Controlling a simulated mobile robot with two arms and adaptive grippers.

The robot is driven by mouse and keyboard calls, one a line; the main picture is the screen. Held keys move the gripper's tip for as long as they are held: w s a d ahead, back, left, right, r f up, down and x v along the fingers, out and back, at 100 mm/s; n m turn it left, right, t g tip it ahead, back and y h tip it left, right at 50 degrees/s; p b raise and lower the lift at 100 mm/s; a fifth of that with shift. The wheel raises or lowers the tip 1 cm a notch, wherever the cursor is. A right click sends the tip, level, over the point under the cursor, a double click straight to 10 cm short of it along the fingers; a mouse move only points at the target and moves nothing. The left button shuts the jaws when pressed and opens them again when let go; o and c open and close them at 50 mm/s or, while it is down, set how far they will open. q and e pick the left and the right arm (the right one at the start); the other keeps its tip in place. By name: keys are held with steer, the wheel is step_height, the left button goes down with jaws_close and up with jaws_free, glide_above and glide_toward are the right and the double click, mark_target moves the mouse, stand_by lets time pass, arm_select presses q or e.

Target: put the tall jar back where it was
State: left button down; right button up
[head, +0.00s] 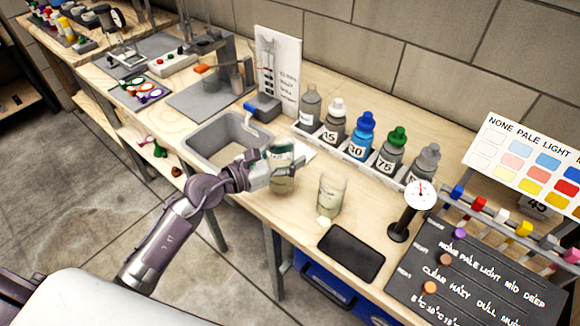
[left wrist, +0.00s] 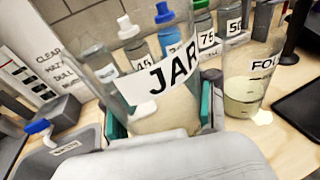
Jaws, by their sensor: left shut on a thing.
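The tall jar (head: 281,182) is clear, with a white label reading "JAR" and cloudy beige contents low inside. My left gripper (head: 272,171) is shut around its side, and the jar is roughly upright beside the sink's right side. In the left wrist view the jar (left wrist: 165,112) fills the middle between my teal finger pads (left wrist: 160,118). I cannot tell whether its base touches the table. A second clear beaker (head: 330,195), labelled "FO..." in the left wrist view (left wrist: 250,85), stands to the right with a little pale liquid. My right gripper is not in view.
A grey sink (head: 215,145) with a blue-handled tap (head: 250,112) is left of the jar. A rack (head: 357,158) of several numbered bottles stands behind. A black tablet (head: 350,250), a dial gauge (head: 408,215) and a dark chart board (head: 475,275) lie to the right.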

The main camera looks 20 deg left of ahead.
arm_select(q)
steer(key=shift+f, duration=1.4)
steer(key=shift+b, duration=0.35)
steer(key=shift+f, duration=0.25)
steer(key=shift+c, duration=1.7)
jaws_free()
steer(key=shift+r, duration=0.1)
